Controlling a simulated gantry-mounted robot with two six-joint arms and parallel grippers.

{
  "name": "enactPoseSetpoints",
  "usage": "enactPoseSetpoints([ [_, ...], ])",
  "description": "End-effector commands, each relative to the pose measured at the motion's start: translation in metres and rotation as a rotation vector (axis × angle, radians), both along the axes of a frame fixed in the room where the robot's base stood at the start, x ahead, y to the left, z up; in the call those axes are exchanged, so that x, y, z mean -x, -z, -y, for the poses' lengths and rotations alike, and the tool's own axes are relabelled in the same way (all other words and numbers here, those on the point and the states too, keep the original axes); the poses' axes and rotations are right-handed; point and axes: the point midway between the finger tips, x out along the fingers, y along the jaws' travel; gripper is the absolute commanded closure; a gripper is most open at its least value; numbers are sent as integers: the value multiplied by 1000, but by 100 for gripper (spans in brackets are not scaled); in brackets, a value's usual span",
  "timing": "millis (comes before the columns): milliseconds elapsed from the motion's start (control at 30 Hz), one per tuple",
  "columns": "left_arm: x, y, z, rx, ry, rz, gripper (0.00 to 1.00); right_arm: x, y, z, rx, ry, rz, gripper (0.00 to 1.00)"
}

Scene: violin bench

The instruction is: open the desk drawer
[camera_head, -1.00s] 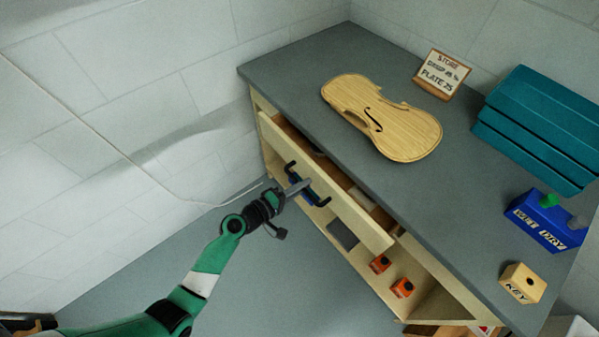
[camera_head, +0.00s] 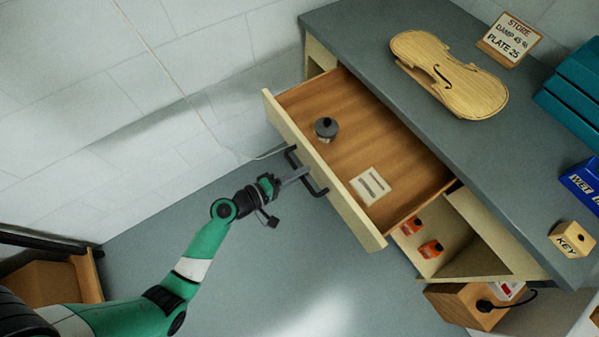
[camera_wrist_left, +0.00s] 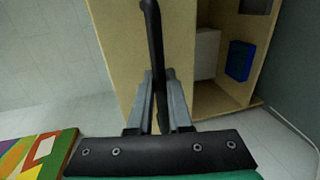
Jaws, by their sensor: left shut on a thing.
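The desk drawer (camera_head: 405,190) stands pulled far out of the grey-topped desk (camera_head: 365,55), its wooden inside showing. A dark round-lidded pot (camera_head: 326,128) and a pale flat piece with slots (camera_head: 370,186) lie in it. The black bar handle (camera_head: 318,186) is on the drawer's front. My left gripper (camera_head: 300,174) is shut on the handle, at its middle. The left wrist view shows the handle (camera_wrist_left: 152,40) between the two grey fingers (camera_wrist_left: 160,105). My right gripper is not in view.
A violin plate (camera_head: 450,75) and a sign (camera_head: 509,40) are on the desk top, with a KEY block (camera_head: 572,239) at its right. Orange items (camera_head: 430,249) sit on the shelf under the drawer. Clear floor (camera_head: 270,265) lies before the desk.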

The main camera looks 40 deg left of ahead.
Motion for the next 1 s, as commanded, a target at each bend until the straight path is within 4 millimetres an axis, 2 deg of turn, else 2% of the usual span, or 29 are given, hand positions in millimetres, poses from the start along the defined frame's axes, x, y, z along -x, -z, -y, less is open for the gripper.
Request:
enactPoseSetpoints([
  [433, 0, 0, 0, 0, 1, 1, 100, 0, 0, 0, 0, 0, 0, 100],
  [467, 0, 0, 0, 0, 1, 1, 81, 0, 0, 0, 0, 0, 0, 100],
  [600, 0, 0, 0, 0, 1, 0, 56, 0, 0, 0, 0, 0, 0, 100],
  [633, 0, 0, 0, 0, 1, 0, 53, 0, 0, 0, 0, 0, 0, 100],
  [1000, 0, 0, 0, 0, 1, -1, 53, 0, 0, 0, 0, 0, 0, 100],
])
